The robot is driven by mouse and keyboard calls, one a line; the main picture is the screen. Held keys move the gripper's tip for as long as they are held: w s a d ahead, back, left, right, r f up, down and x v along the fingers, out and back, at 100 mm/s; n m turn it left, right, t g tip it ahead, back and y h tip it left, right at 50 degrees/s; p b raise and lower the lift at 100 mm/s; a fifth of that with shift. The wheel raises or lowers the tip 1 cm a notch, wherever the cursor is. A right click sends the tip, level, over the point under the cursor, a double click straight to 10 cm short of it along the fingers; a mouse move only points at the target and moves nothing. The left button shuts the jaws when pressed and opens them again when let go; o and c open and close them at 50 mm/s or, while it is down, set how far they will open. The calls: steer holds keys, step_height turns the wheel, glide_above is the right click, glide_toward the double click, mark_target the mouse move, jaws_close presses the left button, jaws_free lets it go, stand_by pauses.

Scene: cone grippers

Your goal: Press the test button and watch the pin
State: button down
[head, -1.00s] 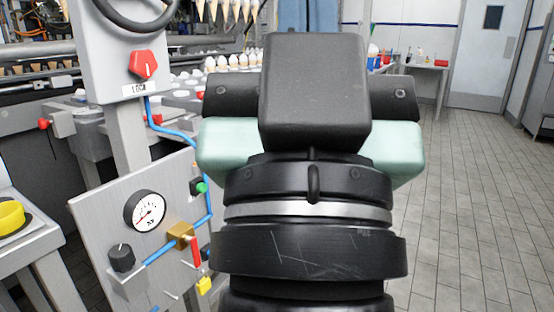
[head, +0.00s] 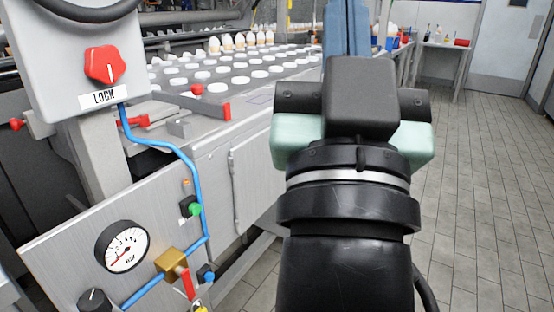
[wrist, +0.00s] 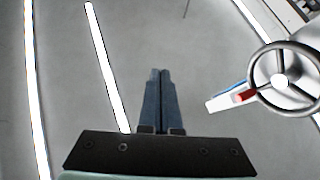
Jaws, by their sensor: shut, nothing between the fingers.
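A small green button (head: 194,210) on a black block sits at the right edge of the tilted grey panel (head: 62,228) in the head view. A blue knob or button (head: 206,275) sits lower, beside a red lever (head: 186,283) on a brass valve (head: 172,262). No label shows which is the test button, and I cannot make out a pin. My gripper (head: 346,3) points up and away, to the right of the panel and apart from it. In the wrist view its blue-grey fingers (wrist: 159,72) are together, with nothing between them.
A dial gauge (head: 122,246) and black knob (head: 95,301) are on the panel. Above is a red knob (head: 105,64) labelled LOCK. A handwheel (wrist: 285,79) is right in the wrist view. A conveyor (head: 275,72) carries white-topped items. Tiled floor (head: 480,190) right is clear.

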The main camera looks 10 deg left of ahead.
mark_target(195, 209)
steer(key=w+a+f+m+g+y+p, duration=0.1)
steer(key=w+a+f+g+y+p, duration=0.5)
steer(key=w+f+p, duration=0.55)
steer(key=s+a+f+m+g+p, duration=0.1)
steer(key=s+f+m+g+p, duration=0.2)
steer(key=f, duration=0.6)
steer(key=s+a+f+m+g+h+p, duration=0.1)
steer(key=s+a+f+m+g+p, duration=0.1)
steer(key=f+p, duration=0.6)
step_height(195, 209, down, 2)
steer(key=shift+s+a+f+m+g+p, duration=0.3)
steer(key=shift+s+m+g, duration=0.2)
steer(key=shift+s+g, duration=0.1)
steer(key=shift+r, duration=0.1)
steer(key=w+a+p, duration=0.3)
steer(key=a, duration=0.5)
steer(key=shift+a+p, duration=0.2)
steer(key=shift+p, duration=0.15)
steer(key=shift+w+a, duration=0.1)
